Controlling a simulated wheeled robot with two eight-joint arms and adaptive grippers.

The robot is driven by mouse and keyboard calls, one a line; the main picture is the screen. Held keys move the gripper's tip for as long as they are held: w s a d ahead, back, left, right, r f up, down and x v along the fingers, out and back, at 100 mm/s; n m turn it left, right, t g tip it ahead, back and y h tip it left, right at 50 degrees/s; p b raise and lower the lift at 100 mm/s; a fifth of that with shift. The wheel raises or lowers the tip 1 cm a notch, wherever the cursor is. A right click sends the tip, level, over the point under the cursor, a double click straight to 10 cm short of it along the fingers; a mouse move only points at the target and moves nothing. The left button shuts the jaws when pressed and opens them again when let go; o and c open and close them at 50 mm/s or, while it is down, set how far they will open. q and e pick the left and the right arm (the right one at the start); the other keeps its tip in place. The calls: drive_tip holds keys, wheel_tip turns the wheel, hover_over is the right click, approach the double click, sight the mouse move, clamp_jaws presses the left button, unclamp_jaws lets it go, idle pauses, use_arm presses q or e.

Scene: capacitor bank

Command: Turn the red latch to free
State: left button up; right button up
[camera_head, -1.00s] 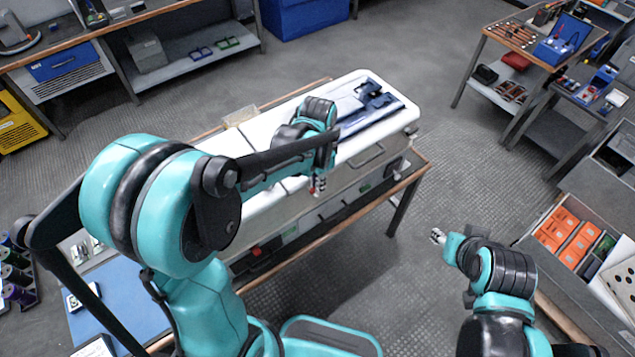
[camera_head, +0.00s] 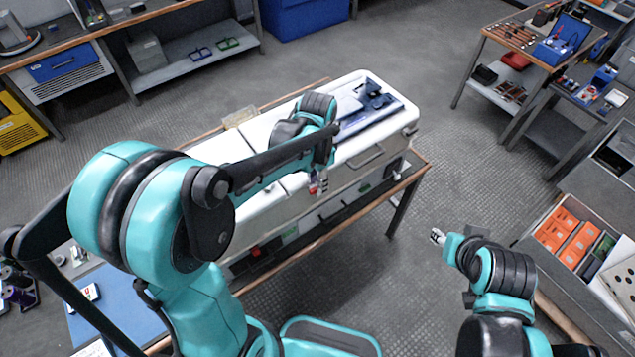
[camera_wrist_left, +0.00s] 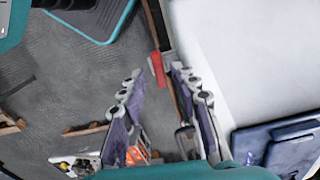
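The red latch (camera_wrist_left: 157,68) shows in the left wrist view as a short red bar at the front edge of the white cabinet (camera_wrist_left: 225,60). My left gripper (camera_wrist_left: 155,80) is open, with its two fingers apart and the red latch seen in the gap near the fingertips. I cannot tell whether they touch it. In the head view my left gripper (camera_head: 321,184) points down at the cabinet's front side, with a small red patch (camera_head: 313,189) beside its tips. My right gripper (camera_head: 437,236) is over the floor, away from the cabinet; its finger gap is too small to judge.
The cabinet lies on a wood-edged bench (camera_head: 408,180). A dark blue part (camera_head: 375,97) sits on its top, and a handle (camera_head: 367,157) is on its front. Another red piece (camera_head: 256,250) shows low on the front. A drawer with orange boxes (camera_head: 570,240) stands at right.

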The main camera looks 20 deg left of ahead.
sight(316, 189)
use_arm(q)
wheel_tip(316, 189, up, 7)
drive_tip(key=shift+f, duration=0.15)
idle(0.6)
drive_tip(key=shift+s+f+b, duration=0.15)
drive_tip(key=shift+s+b, duration=0.1)
drive_tip(key=shift+b, duration=0.05)
drive_tip(key=s+a+f+n+t+b, duration=0.3)
drive_tip(key=s+f+n+t+b, duration=0.4)
drive_tip(key=s, duration=0.4)
drive_tip(key=shift+f+n+b, duration=0.7)
drive_tip(key=shift+b, duration=0.4)
drive_tip(key=shift+a, duration=0.1)
drive_tip(key=shift+c, duration=0.3)
